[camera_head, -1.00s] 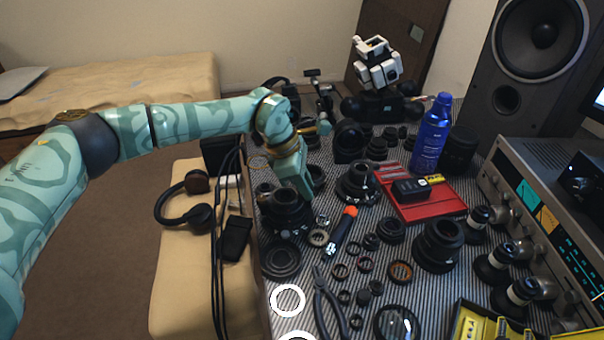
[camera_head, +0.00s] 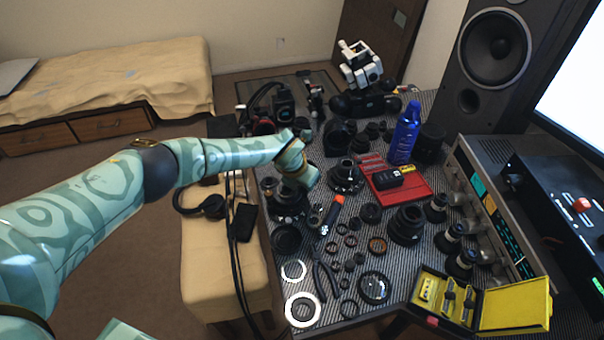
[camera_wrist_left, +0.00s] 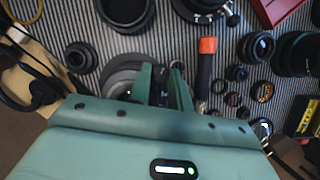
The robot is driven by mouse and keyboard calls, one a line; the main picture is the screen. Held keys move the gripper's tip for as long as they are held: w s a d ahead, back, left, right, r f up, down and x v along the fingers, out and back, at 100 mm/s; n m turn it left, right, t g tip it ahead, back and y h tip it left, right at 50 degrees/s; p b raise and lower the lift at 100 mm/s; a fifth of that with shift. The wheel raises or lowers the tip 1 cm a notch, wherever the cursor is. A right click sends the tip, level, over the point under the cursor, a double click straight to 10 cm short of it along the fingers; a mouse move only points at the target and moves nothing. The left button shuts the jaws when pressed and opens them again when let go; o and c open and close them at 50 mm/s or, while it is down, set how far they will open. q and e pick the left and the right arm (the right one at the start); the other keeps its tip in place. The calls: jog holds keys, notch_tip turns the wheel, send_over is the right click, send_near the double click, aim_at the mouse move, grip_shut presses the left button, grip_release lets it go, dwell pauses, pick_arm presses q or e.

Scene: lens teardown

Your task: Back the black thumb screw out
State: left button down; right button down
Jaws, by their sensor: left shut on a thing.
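My left gripper (camera_head: 298,184) reaches down over a dark ringed lens assembly (camera_head: 285,205) on the left side of the bench. In the left wrist view the two teal fingers (camera_wrist_left: 161,82) stand close together in front of the same lens assembly (camera_wrist_left: 122,80). They are shut on a small dark part between them, which looks like the black thumb screw at the side of the lens. The fingers and the gripper body hide most of the screw, so its thread and how far out it sits cannot be seen. My right gripper is not in view.
An orange-tipped screwdriver (camera_head: 331,217) lies just right of the lens. Pliers (camera_head: 322,278), white rings (camera_head: 302,309) and several small rings lie in front. A red tray (camera_head: 411,203) and blue can (camera_head: 404,137) stand behind. Black cables (camera_head: 232,262) hang at the bench's left edge.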

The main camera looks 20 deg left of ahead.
pick_arm(q)
jog(key=shift+d+r+n+y+p, duration=0.1)
jog(key=shift+n+y+p, duration=0.1)
jog(key=shift+n+p, duration=0.35)
jog(key=shift+d+r+n+y+p, duration=0.1)
jog(key=shift+n+y+p, duration=0.1)
jog(key=shift+n+p, duration=0.35)
jog(key=shift+f+n+y+p, duration=0.2)
jog(key=shift+n+y+p, duration=0.25)
jog(key=shift+n, duration=0.65)
jog(key=c, duration=1.3)
grip_release()
jog(key=shift+o, duration=0.2)
jog(key=shift+a, duration=0.1)
